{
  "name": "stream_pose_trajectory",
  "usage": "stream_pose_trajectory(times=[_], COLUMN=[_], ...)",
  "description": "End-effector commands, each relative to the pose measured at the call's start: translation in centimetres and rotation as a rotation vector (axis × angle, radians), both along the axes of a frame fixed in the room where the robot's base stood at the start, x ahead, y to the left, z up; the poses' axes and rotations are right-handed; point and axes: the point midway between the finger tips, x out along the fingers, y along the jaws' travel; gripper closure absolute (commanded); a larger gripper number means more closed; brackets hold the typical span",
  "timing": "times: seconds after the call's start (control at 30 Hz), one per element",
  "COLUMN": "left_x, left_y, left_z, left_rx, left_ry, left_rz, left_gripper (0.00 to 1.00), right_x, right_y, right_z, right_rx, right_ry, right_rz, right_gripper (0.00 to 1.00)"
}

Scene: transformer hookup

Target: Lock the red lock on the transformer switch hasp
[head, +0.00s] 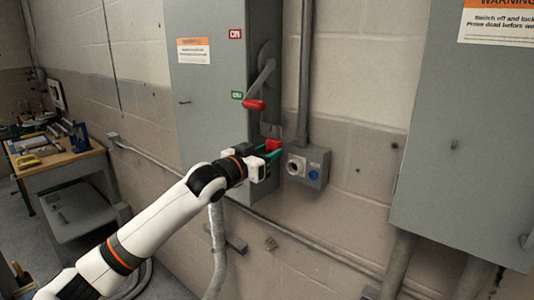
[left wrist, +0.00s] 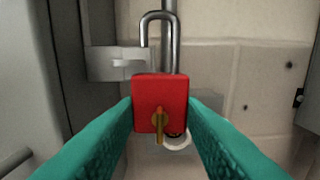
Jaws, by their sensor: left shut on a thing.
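The red lock (left wrist: 160,95) is a padlock with a steel shackle (left wrist: 158,25) and a brass key in its front. My left gripper (left wrist: 160,118) is shut on the lock body, with a green finger on each side. The lock is upright. In the left wrist view the grey metal hasp (left wrist: 117,63) is behind and left of the shackle; I cannot tell whether the shackle passes through it. In the head view the red lock (head: 273,145) is small, in my left gripper (head: 269,153) below the switch handle (head: 256,104). My right gripper is not in view.
The grey switch box (head: 215,85) carries the handle and ON label. A small grey socket box (head: 306,165) is just right of my left gripper. Conduits run along the wall. A larger grey cabinet (head: 470,130) is at right, a workbench (head: 65,155) at left.

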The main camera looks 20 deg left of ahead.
Motion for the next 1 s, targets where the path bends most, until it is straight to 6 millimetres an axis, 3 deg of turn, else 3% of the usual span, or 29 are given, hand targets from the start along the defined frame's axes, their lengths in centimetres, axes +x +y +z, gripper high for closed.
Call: stream_pose_trajectory(times=[1.0], left_x=[0.4], left_y=[1.1], left_z=[0.1], left_rx=[0.0], left_ry=[-0.001], left_rz=[0.0], left_gripper=[0.92], right_x=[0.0], right_y=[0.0], right_z=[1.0], right_rx=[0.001], right_ry=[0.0], right_rz=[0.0], right_gripper=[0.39])
